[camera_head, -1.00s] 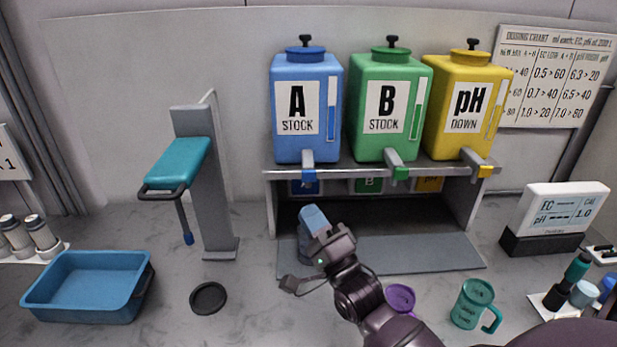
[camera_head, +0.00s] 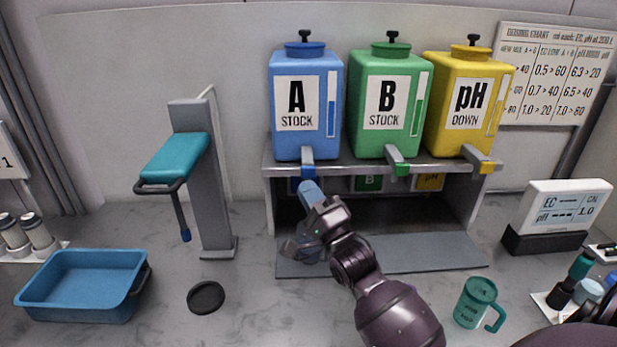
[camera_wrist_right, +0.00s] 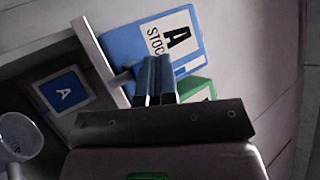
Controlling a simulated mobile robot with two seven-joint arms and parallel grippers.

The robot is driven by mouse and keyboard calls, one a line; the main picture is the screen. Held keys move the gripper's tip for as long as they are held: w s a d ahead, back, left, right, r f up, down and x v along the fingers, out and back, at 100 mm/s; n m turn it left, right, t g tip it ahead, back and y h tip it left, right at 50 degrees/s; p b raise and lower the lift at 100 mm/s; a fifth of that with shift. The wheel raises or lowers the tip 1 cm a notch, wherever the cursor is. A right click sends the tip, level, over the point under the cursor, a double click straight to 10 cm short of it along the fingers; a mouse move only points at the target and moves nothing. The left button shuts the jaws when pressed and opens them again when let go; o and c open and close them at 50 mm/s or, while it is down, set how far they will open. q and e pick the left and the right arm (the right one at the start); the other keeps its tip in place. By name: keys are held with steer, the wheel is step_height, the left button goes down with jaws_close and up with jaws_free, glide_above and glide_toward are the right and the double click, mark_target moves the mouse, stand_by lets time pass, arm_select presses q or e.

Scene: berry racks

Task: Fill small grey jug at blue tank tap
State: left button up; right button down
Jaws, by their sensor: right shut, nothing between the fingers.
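The blue tank (camera_head: 306,135), marked A STOCK, stands at the left end of the rack shelf, its grey tap (camera_head: 308,156) with a blue end pointing forward. My right gripper (camera_head: 306,186) is shut and empty, its blue fingers pointing up just below the tap; I cannot tell if they touch it. In the right wrist view the shut fingers (camera_wrist_right: 156,62) overlap the blue tank. The small grey jug (camera_head: 311,254) stands below the tap on the grey mat, mostly hidden by my gripper. A pale round cup, likely this jug, shows in the right wrist view (camera_wrist_right: 18,137). My left gripper is out of view.
Green (camera_head: 386,120) and yellow (camera_head: 463,110) tanks stand to the right. A teal mug (camera_head: 475,301) is at front right, near a meter (camera_head: 565,212). A teal-armed stand (camera_head: 205,190), blue tray (camera_head: 80,300) and black disc (camera_head: 206,297) are at left.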

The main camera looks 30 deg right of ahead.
mark_target(308, 171)
steer(key=shift+w+d, duration=0.6)
steer(key=shift+w, duration=0.35)
stand_by(1.5)
steer(key=shift+w+d, duration=0.25)
steer(key=shift+w, duration=0.1)
steer(key=shift+w+d, duration=0.25)
steer(key=shift+w, duration=0.2)
stand_by(1.0)
stand_by(2.8)
steer(key=shift+s+a+p, duration=0.45)
steer(key=shift+s+a, duration=0.05)
steer(key=shift+s, duration=0.35)
